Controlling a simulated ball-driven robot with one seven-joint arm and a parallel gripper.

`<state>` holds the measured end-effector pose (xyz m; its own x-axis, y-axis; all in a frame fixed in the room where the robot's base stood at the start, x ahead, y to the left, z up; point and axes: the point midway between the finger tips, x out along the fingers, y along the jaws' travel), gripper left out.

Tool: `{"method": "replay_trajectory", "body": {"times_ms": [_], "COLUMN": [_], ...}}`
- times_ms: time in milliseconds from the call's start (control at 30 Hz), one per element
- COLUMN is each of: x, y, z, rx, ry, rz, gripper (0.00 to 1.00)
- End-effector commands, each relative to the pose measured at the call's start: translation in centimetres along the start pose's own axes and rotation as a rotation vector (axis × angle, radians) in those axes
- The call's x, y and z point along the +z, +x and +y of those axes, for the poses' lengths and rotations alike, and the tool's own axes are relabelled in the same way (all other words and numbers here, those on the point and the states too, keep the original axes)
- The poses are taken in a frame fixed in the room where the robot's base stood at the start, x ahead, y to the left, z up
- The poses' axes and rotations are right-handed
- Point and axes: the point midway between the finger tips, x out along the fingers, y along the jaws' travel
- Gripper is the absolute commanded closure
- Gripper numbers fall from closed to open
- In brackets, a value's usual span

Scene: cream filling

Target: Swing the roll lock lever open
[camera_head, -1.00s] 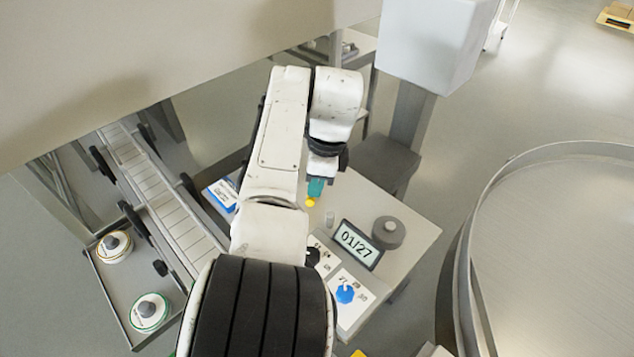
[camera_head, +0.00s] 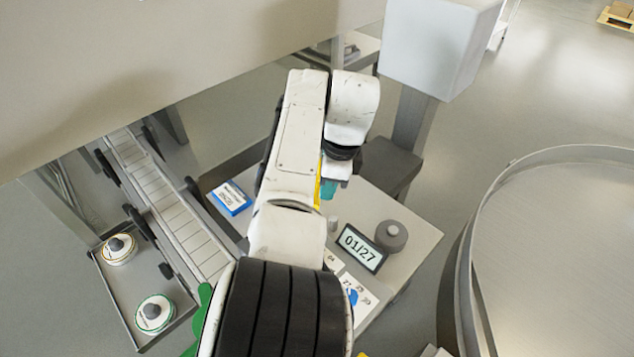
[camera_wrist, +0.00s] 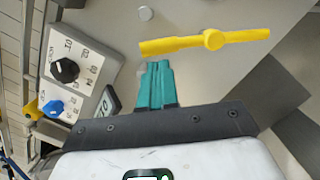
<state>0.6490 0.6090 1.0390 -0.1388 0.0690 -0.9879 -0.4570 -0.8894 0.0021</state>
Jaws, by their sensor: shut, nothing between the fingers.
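The yellow lever (camera_wrist: 190,43) lies across the upper middle of the wrist view, a long bar with a round hub (camera_wrist: 214,39) right of its middle. In the head view part of the yellow lever (camera_head: 318,181) shows as a narrow strip beside my arm, which hides the rest. My gripper (camera_wrist: 158,68) has teal fingers, shut together and empty. Its tips are close to the left half of the lever in the wrist view; I cannot tell whether they touch. The gripper (camera_head: 328,190) also shows in the head view, right of the yellow strip.
A black dial (camera_wrist: 65,69) and a blue knob (camera_wrist: 53,108) are at the wrist view's left. A conveyor (camera_head: 165,195) runs at left; a large round vessel (camera_head: 560,250) stands right.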

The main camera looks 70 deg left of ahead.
Motion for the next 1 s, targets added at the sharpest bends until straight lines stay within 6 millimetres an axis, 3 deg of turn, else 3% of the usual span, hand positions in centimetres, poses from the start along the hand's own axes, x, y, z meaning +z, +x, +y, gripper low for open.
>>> {"method": "replay_trajectory", "body": {"times_ms": [33,133,533,733,1000], "x": [-0.9,-2.9,-2.6,-2.6,-2.6], "y": [-1.3,-2.5,-9.8,-11.4,-11.7], "z": [0.1,0.4,0.2,0.2,0.3], "rx": [-0.001,-0.001,-0.006,-0.003,-0.002], "ry": [0.005,0.007,0.002,0.002,0.002], "rz": [0.0,0.0,0.0,0.0,0.0], "gripper": [1.0,1.0,1.0,1.0,1.0]}}
